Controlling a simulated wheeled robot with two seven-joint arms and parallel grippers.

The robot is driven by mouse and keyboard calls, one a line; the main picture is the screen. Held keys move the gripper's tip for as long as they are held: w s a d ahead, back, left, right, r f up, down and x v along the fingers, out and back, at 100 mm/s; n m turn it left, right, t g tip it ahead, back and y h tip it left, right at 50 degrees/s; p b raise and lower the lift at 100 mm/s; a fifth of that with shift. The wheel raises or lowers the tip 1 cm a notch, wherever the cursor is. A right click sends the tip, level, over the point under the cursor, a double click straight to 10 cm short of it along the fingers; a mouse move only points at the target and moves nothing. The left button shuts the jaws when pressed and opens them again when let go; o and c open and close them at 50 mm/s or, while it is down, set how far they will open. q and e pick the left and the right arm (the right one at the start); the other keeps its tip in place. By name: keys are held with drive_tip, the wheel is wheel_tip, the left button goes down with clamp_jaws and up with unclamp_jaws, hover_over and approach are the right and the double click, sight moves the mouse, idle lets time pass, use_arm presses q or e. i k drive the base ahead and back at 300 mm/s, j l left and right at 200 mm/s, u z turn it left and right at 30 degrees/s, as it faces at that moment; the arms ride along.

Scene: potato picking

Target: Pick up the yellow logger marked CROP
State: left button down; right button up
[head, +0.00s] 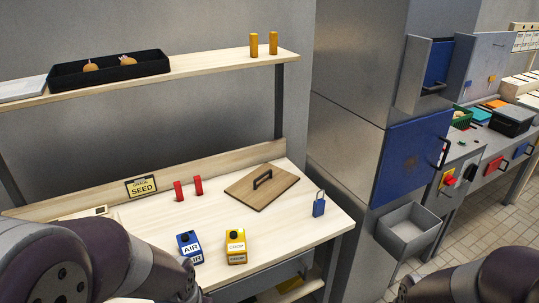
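The yellow logger (236,246) stands upright on the light wooden bench, near its front edge, with a white CROP label facing me. A blue logger (189,249) marked AIR stands just left of it, with a small gap between them. My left arm enters at the lower left, close to the blue logger, and my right arm shows at the lower right corner. Neither gripper's fingers show in the head view. Nothing hides the front of the yellow logger.
A shelf above holds a black tray (60,80). A grey bin (412,232) is at right.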

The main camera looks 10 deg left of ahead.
sight(237, 251)
drive_tip(key=i+l, duration=0.1)
drive_tip(key=i, duration=0.45)
drive_tip(key=i+l+u, duration=0.1)
drive_tip(key=i, duration=0.45)
